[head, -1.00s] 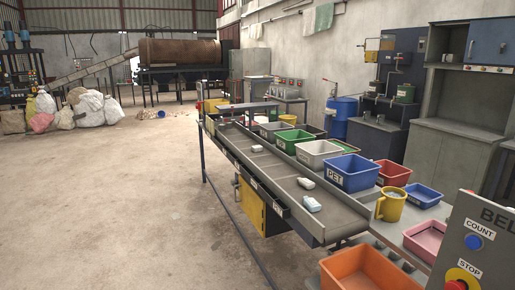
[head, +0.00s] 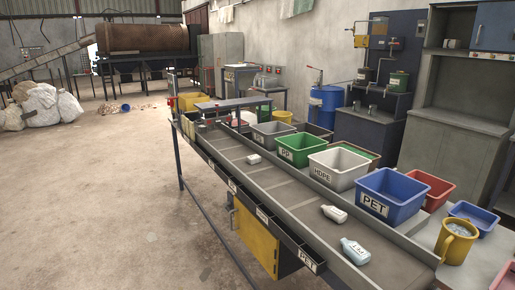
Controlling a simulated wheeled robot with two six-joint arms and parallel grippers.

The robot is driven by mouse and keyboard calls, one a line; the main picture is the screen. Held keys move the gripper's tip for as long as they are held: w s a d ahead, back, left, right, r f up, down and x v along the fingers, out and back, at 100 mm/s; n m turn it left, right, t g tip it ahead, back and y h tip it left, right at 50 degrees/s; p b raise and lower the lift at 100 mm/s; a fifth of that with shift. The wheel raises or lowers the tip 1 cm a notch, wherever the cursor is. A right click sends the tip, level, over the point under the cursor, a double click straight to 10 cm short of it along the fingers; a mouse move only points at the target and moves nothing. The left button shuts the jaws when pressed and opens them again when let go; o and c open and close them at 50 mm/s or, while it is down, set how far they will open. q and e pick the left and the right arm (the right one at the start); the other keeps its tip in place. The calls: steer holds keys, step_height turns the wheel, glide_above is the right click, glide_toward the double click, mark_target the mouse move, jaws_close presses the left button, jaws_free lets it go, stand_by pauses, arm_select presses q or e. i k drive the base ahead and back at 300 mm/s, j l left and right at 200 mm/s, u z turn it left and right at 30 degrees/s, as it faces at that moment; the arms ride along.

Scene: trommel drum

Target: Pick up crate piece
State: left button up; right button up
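No piece that I can clearly make out as the crate piece shows. Small scattered bits (head: 112,108) lie on the floor near the trommel drum (head: 143,38), too small to tell apart. White bottles (head: 354,250) and (head: 334,213) lie on the sorting belt (head: 290,190), with a small white item (head: 253,159) farther up it. Neither of my grippers is in view.
Labelled bins, including a blue PET bin (head: 377,208) and a grey HDPE bin (head: 321,173), line the belt's right side. White sacks (head: 45,105) are piled at the far left. The concrete floor (head: 90,200) left of the belt is clear.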

mark_target(253, 159)
steer(key=i+j+z, duration=0.15)
steer(key=i+j, duration=0.35)
steer(key=i+j+z, duration=0.1)
steer(key=i+j, duration=0.4)
steer(key=i+j+z, duration=0.15)
steer(key=i+j, duration=0.3)
steer(key=j, duration=0.25)
steer(key=j+z, duration=0.4)
steer(key=j, duration=0.15)
steer(key=j+z, duration=0.4)
steer(key=j, duration=0.2)
